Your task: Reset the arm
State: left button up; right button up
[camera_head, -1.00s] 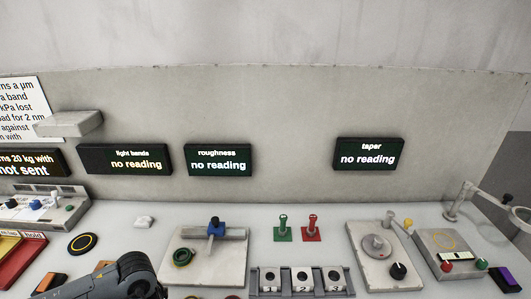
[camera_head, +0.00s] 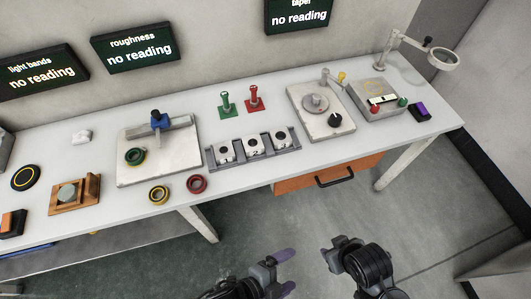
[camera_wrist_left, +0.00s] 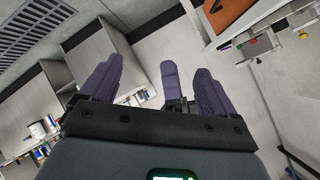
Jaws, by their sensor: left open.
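My left gripper (camera_head: 281,272) is in the lower middle of the head view, in front of the bench and over the floor. Its purple fingers are apart with nothing between them. In the left wrist view the gripper (camera_wrist_left: 152,80) also shows purple fingers spread and empty, with floor and cabinets beyond. A dark rounded part of my right arm (camera_head: 368,266) shows just to the right of it. Neither arm is over the bench top.
The white bench (camera_head: 330,155) holds a ring on a slab fixture (camera_head: 158,165), a three-socket rack (camera_head: 253,146), green (camera_head: 226,104) and red (camera_head: 254,99) posts, a dial plate (camera_head: 318,112) and a magnifier lamp (camera_head: 441,58). An orange drawer (camera_head: 330,176) hangs below. Floor in front is open.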

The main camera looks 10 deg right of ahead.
pick_arm(q)
jog(key=w+a+n+y, duration=0.3)
jog(key=a+n+y, duration=0.8)
jog(key=a+n, duration=1.45)
jog(key=a+r+m+p, duration=0.2)
jog(key=r+p, duration=1.6)
jog(key=a+r+m+p, duration=0.2)
jog(key=r+p, duration=1.7)
jog(key=shift+s, duration=0.35)
